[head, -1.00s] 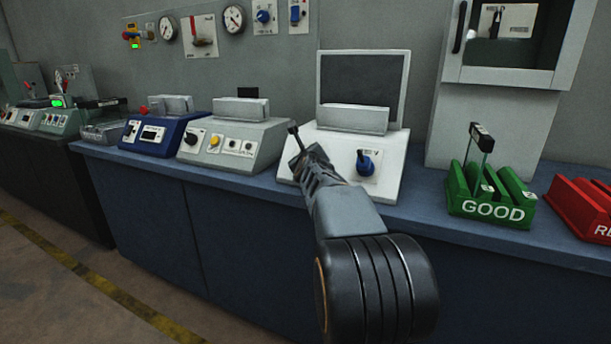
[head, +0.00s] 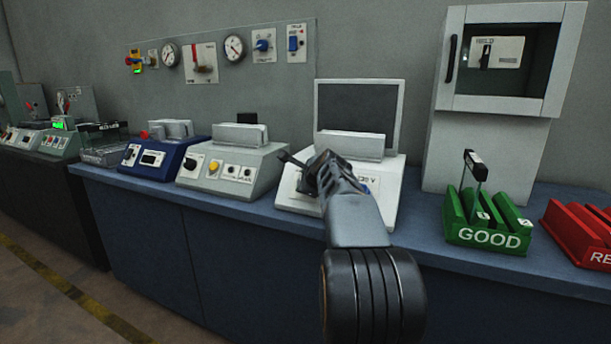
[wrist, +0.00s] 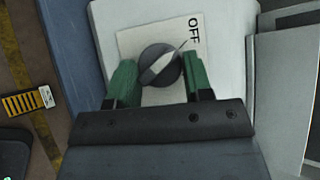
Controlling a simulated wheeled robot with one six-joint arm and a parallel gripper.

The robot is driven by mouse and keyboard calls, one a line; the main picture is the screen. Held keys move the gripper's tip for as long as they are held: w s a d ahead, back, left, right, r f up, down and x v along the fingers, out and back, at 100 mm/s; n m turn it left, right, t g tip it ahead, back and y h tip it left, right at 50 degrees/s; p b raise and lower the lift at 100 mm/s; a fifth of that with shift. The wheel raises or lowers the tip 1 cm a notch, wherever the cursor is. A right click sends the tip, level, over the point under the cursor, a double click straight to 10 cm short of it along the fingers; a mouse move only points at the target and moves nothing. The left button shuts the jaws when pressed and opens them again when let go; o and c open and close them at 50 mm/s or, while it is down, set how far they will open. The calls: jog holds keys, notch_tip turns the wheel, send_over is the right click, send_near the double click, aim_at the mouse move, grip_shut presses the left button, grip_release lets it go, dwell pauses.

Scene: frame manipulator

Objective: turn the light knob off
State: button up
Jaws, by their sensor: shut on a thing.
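The dark round knob (wrist: 159,65) sits on a pale plate marked OFF (wrist: 194,30) in the wrist view. A light bar crosses its face, and its upper right end points near the OFF mark. My gripper (wrist: 159,82) has a green fingertip on each side of the knob and is shut on it. In the head view my gripper (head: 312,178) is at the left front of the white console (head: 291,201), which has a dark screen at its back. My arm hides the knob there.
A grey console (head: 255,180) and a blue one (head: 170,163) stand to the left on the blue bench (head: 230,207). A green GOOD rack (head: 487,238) and a red rack (head: 580,240) stand to the right. A white cabinet (head: 480,150) rises behind the green rack.

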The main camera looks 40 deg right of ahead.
dwell(0.6)
jog(key=o, duration=0.9)
jog(key=shift+s, duration=0.1)
jog(key=p+v, duration=0.2)
jog(key=v, duration=1.1)
jog(key=shift+s+d+r, duration=0.1)
jog(key=shift+s+r, duration=0.2)
jog(key=shift+n, duration=0.3)
